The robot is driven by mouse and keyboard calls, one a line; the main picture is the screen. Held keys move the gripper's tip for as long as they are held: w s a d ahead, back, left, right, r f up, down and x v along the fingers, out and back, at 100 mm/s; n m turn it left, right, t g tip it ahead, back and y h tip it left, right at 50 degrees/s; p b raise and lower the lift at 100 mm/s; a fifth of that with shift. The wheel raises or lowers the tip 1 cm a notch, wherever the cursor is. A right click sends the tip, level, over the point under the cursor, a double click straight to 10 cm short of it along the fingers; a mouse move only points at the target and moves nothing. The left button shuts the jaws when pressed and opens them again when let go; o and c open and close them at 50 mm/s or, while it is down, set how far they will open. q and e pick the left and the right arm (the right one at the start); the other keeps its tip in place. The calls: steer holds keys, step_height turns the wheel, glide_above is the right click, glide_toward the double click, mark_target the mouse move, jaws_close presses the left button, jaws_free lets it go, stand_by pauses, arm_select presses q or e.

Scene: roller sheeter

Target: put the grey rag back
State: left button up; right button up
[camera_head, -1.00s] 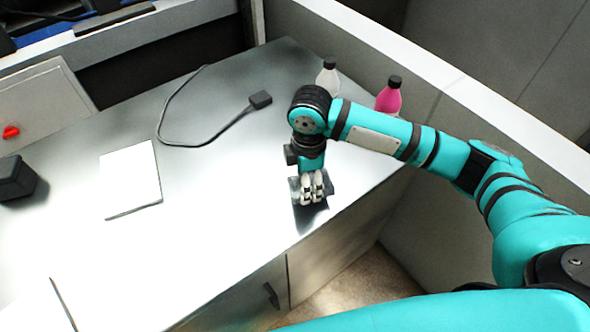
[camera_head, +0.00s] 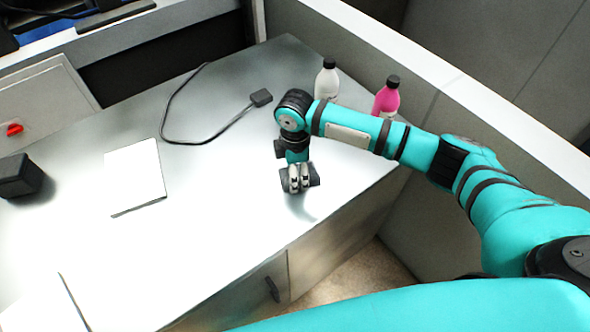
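My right gripper (camera_head: 300,181) points down over the bright metal worktop (camera_head: 225,200), near its front right edge. Dark pieces show at both sides of its pale knuckles. I cannot tell whether these are only its fingers or include cloth. A soft shadow lies on the worktop just below it. I cannot make out the grey rag clearly; if it is at the gripper, the hand hides it. My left gripper is not in view.
A white bottle (camera_head: 327,82) and a pink bottle (camera_head: 387,98) stand behind my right arm by the low wall. A black cable with a plug (camera_head: 261,97), a white sheet (camera_head: 135,178) and a black box (camera_head: 18,176) lie further left. The middle worktop is clear.

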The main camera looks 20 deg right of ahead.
steer(key=o, duration=1)
steer(key=shift+f, duration=0.1)
step_height(320, 180, up, 12)
steer(key=b, duration=0.2)
steer(key=shift+r+b, duration=0.2)
steer(key=shift+b, duration=0.15)
